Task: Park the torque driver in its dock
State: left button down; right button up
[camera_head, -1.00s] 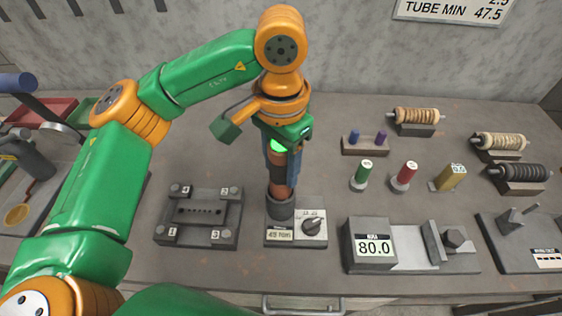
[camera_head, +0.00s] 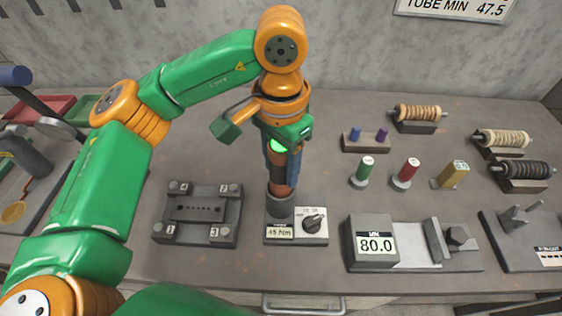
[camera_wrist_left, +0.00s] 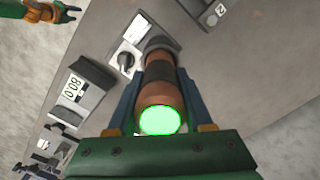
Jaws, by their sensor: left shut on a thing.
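The torque driver (camera_head: 281,183) is an upright dark and copper-coloured cylinder with a glowing green top. In the head view its lower end meets the dark socket of the dock (camera_head: 295,230), a grey block with a "45 Nm" label and a dial. My left gripper (camera_head: 284,150) is above the dock and shut around the driver's upper part. In the left wrist view the driver (camera_wrist_left: 160,85) sits between the two blue fingers, its far end over the dock (camera_wrist_left: 133,55). How deep it sits in the socket I cannot tell. My right gripper (camera_wrist_left: 66,13) shows at the wrist view's top left corner, fingers apart.
A grey four-post fixture (camera_head: 198,214) stands left of the dock. A gauge block reading 80.0 (camera_head: 372,245) stands to its right. A drawer handle (camera_head: 303,304) is at the front.

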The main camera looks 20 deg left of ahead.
pick_arm(q)
jog(key=shift+f, duration=0.15)
jog(key=shift+c, duration=1.1)
grip_release()
